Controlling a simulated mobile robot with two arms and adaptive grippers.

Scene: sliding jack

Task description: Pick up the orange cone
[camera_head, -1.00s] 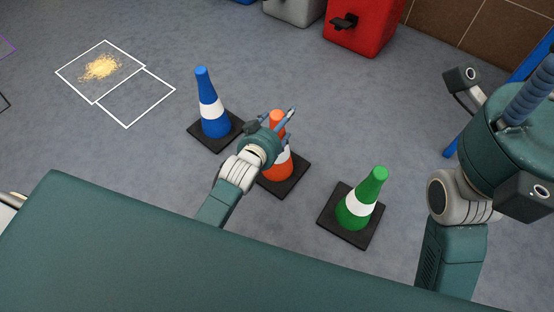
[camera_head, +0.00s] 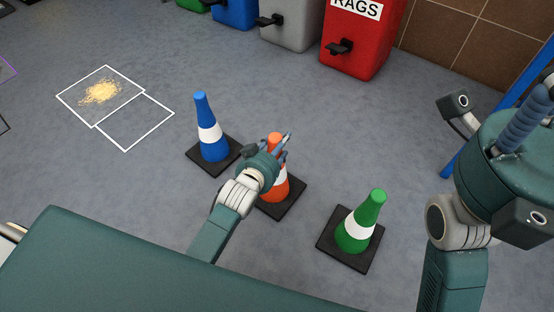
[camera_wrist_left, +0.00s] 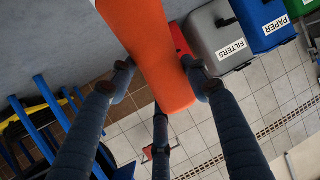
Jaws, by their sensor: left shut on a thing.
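The orange cone (camera_head: 279,186), with a white band and a black square base, stands on the grey floor between the blue and green cones. My left gripper (camera_head: 282,143) is at its upper part and hides some of it. In the left wrist view the blue-grey fingers are closed around the orange cone (camera_wrist_left: 158,62), touching its narrow end. Its base is outside that view. My right gripper (camera_head: 525,115) is at the right, away from the cones; only part of its fingers shows, so its opening is unclear.
A blue cone (camera_head: 209,136) stands close to the left and a green cone (camera_head: 358,226) to the right. Bins, including a red RAGS bin (camera_head: 360,38), line the back. White floor squares (camera_head: 134,122) lie left, one with yellowish grains (camera_head: 101,92). Floor between is clear.

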